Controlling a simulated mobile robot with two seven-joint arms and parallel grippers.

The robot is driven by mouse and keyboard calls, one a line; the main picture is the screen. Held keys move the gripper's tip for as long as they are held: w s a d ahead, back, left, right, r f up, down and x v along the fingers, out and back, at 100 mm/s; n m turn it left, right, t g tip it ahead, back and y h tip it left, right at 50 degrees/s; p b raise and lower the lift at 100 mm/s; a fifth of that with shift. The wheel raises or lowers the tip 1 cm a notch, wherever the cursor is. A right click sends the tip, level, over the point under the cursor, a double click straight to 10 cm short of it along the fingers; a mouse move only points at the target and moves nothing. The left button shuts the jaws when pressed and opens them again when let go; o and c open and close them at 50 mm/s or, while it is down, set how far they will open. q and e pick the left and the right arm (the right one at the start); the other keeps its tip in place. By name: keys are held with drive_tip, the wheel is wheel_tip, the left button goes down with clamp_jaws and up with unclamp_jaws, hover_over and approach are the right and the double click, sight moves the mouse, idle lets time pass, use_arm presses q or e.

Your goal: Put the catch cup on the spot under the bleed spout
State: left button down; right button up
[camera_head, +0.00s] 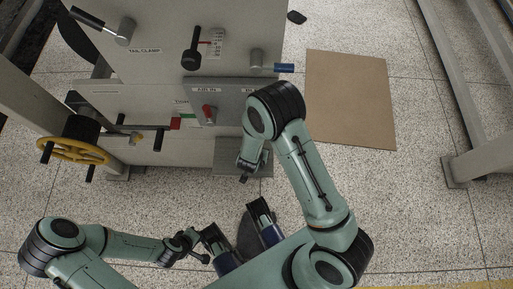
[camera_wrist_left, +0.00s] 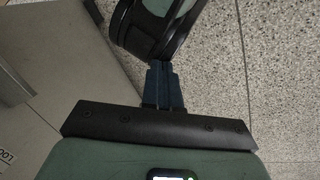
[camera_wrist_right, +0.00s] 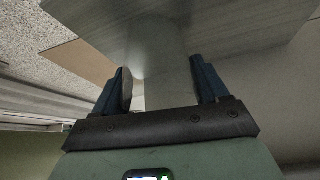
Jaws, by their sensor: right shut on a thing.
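My right gripper (camera_wrist_right: 160,66) is shut on a pale grey, smooth-sided thing, which I take to be the catch cup (camera_wrist_right: 165,92). In the right wrist view it stands between the two blue fingers, in front of a grey plate (camera_wrist_right: 230,25). I cannot make out the bleed spout or the spot. My left gripper (camera_wrist_left: 163,88) has its blue fingers together with nothing visible between them.
A brown mat (camera_head: 349,100) lies on the speckled floor to the right. A grey frame post (camera_head: 475,165) stands farther right, with clear floor before it.

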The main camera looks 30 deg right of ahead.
drive_tip(key=o, duration=1)
drive_tip(key=shift+o, duration=0.2)
drive_tip(key=p+v, duration=0.4)
drive_tip(key=v, duration=0.8)
use_arm(q)
drive_tip(key=s+d+r+g, duration=0.1)
drive_tip(key=s+d+r, duration=0.1)
drive_tip(key=s+r, duration=0.3)
drive_tip(key=shift+s+g+h+p, duration=0.15)
drive_tip(key=shift+g+h+p, duration=0.15)
drive_tip(key=shift+g, duration=0.1)
use_arm(e)
drive_tip(key=s+a+f+n+g+y, duration=0.1)
drive_tip(key=s+f+n+g+y, duration=0.1)
drive_tip(key=s+f, duration=0.3)
drive_tip(key=s+a+f+n+g+y, duration=0.2)
drive_tip(key=s+f+y, duration=0.3)
drive_tip(key=s, duration=0.7)
drive_tip(key=shift+a+f+g+y, duration=0.25)
drive_tip(key=shift+f+g, duration=0.25)
drive_tip(key=shift+f, duration=0.3)
drive_tip(key=shift+s, duration=0.1)
